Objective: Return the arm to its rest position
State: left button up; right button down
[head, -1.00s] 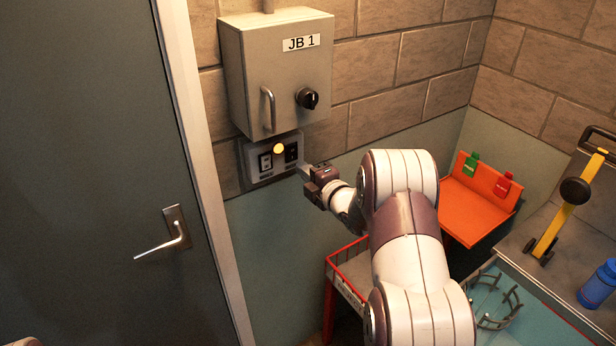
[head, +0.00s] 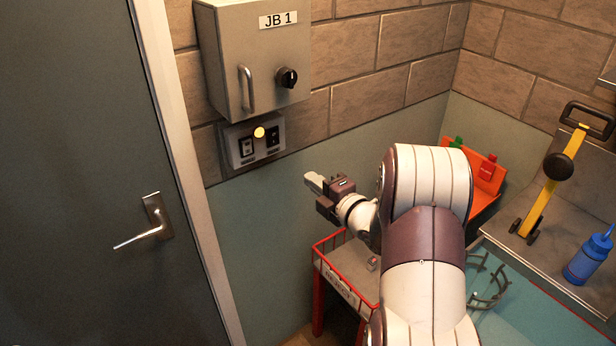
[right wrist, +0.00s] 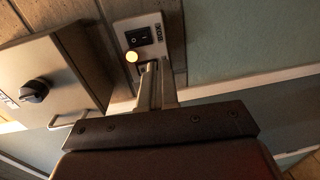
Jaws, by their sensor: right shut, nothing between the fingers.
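My right gripper (head: 314,181) is in front of the teal lower wall in the head view, right of and below the switch panel (head: 238,158), apart from it. Its fingers are shut and empty. The right wrist view shows the fingers (right wrist: 156,88) together, with the switch panel (right wrist: 142,28) beyond them. The panel has dark rocker switches and a lit yellow lamp (head: 259,133). The grey box labelled JB 1 (head: 222,60) hangs above it, with a handle and a black knob (head: 287,77). My left gripper is not in view.
A grey door (head: 75,130) with a lever handle stands at the left. A red wire-sided cart (head: 318,285) is below my right arm.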

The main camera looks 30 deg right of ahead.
jog(key=shift+s, duration=0.25)
jog(key=s+d+f+m+g+h, duration=0.35)
jog(key=s+f+m+g, duration=0.4)
jog(key=f+m, duration=0.5)
jog(key=s+a+r+m+g+y, duration=0.1)
jog(key=s+a+m+g, duration=0.2)
jog(key=s+a, duration=0.3)
jog(key=s+a+r+m+g+y, duration=0.1)
jog(key=s+a+g, duration=0.4)
jog(key=a, duration=0.9)
jog(key=shift+s+a+r+m, duration=0.4)
jog(key=shift+s+r+m, duration=0.15)
jog(key=shift+m, duration=0.6)
